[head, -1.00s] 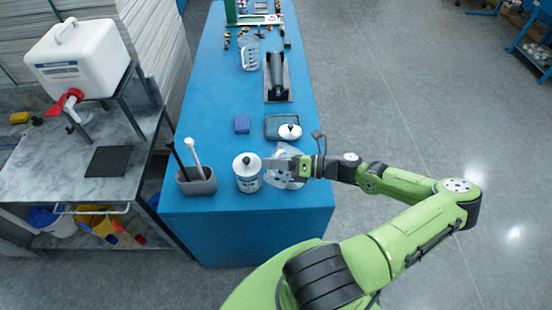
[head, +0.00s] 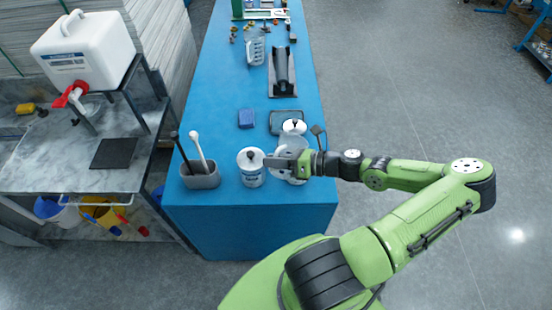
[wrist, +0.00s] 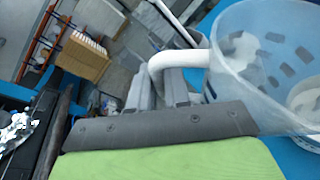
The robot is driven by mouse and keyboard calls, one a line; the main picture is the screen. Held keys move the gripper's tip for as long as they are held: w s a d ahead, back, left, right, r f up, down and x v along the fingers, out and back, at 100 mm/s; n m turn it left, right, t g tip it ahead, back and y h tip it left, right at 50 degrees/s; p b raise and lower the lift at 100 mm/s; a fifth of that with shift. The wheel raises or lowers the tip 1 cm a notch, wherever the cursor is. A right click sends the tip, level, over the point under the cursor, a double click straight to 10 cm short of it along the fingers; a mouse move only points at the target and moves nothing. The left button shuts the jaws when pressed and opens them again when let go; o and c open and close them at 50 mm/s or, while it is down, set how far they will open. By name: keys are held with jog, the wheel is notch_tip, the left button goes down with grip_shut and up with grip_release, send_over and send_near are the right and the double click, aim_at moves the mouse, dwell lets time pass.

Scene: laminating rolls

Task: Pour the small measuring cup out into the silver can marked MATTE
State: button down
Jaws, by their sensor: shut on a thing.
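My gripper (head: 284,163) is shut on the pale handle of the clear measuring cup (head: 296,152). In the wrist view the cup (wrist: 250,55) fills the upper right, with grey marks on its translucent wall. I cannot make out its contents. A silver-white can (head: 250,175) with printed lettering stands on the blue bench just left of the gripper. Its white top has a dark spot in the middle. The lettering is too small to read. A second white round top (head: 293,126) with a dark knob shows behind the cup, which partly hides what is below it.
A grey holder (head: 199,181) with two upright tools stands left of the can.

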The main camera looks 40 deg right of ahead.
dwell(0.3)
jog(key=shift+a+f+n+h, duration=0.1)
jog(key=shift+f+n+h, duration=0.2)
jog(key=shift+n+h, duration=0.65)
jog(key=shift+w+d+f+n+h+b, duration=0.1)
jog(key=shift+f+n+h+b, duration=0.1)
jog(key=shift+f+n+b, duration=0.35)
jog(key=shift+s+d+f+n+h+b, duration=0.15)
jog(key=shift+f+h+b, duration=0.2)
jog(key=shift+f, duration=0.35)
jog(key=shift+w+d+f+n+h+b, duration=0.15)
jog(key=shift+f+n+b, duration=0.2)
jog(key=shift+f+b, duration=0.25)
jog(key=shift+r+p, duration=0.15)
jog(key=shift+p, duration=0.4)
